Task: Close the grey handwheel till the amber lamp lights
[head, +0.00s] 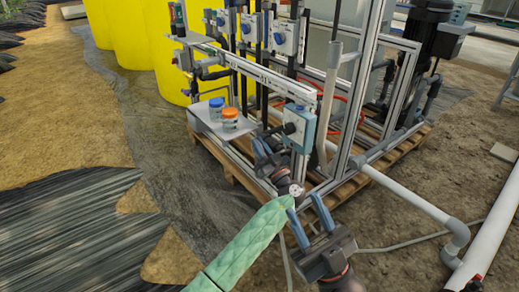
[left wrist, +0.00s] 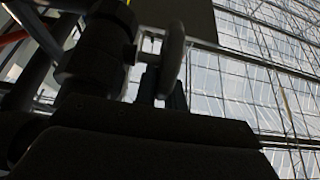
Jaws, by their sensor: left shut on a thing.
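The grey handwheel (left wrist: 174,55) shows nearly edge-on in the left wrist view, on a short stem beside a dark valve body (left wrist: 98,45). My left gripper (left wrist: 163,85) is shut on the handwheel, its fingers at the lower part of the rim. In the head view my left gripper (head: 267,149) is at the skid's front corner, below a blue-and-white box (head: 299,128); I cannot make out the handwheel there. My right gripper (head: 304,204) is open and empty in front of the pallet. I cannot pick out the amber lamp or any amber light.
A small grey shelf (head: 203,122) holds an orange-lidded jar (head: 230,118) and a blue-lidded jar (head: 216,106) left of my left gripper. Metal frame posts and a white pipe (head: 405,195) stand to the right. Yellow tanks (head: 130,35) are behind.

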